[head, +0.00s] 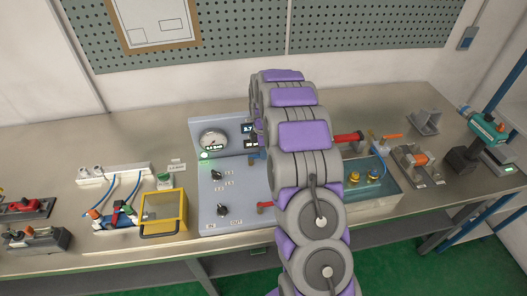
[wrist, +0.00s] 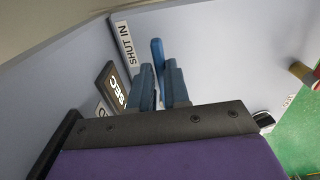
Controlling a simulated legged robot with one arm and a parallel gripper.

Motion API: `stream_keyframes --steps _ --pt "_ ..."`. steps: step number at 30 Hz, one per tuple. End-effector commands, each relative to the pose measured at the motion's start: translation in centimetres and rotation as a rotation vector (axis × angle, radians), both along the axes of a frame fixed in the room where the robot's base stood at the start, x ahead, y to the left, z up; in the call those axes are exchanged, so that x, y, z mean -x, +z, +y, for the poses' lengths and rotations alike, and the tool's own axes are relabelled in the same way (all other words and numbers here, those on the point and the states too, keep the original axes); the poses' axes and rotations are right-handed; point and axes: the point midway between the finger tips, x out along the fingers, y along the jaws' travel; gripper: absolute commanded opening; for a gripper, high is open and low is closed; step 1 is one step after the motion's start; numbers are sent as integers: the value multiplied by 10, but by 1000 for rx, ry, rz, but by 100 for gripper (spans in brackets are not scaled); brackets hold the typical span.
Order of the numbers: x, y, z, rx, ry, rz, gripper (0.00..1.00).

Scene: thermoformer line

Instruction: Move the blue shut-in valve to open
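The blue shut-in valve handle (wrist: 157,53) shows in the wrist view as a narrow blue bar standing out beside the panel's SHUT IN label (wrist: 127,46). My gripper (wrist: 160,75) has its two blue-grey fingers apart, with a narrow gap between them. The handle lines up with this gap and shows beyond the fingertips; its lower part is hidden by the fingers. I cannot tell whether either finger touches it. In the head view my arm covers my gripper and most of the valve area, at the right side of the grey control panel (head: 237,183).
A round gauge (head: 213,140) and black knobs are on the panel. A yellow-framed box (head: 163,213) stands to its left. A red handle (head: 348,137) and a teal-grey unit with yellow knobs (head: 382,198) are right of my arm. The metal bench (head: 80,150) has clear room behind.

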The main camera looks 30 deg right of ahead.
Motion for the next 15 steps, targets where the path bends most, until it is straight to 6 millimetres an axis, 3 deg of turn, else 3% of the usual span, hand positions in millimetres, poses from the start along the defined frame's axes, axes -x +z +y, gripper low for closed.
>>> stream_keyframes --steps 7,15 --pt "0 0 0 0 -1 -1 38" --pt "1 2 0 0 -1 0 38"
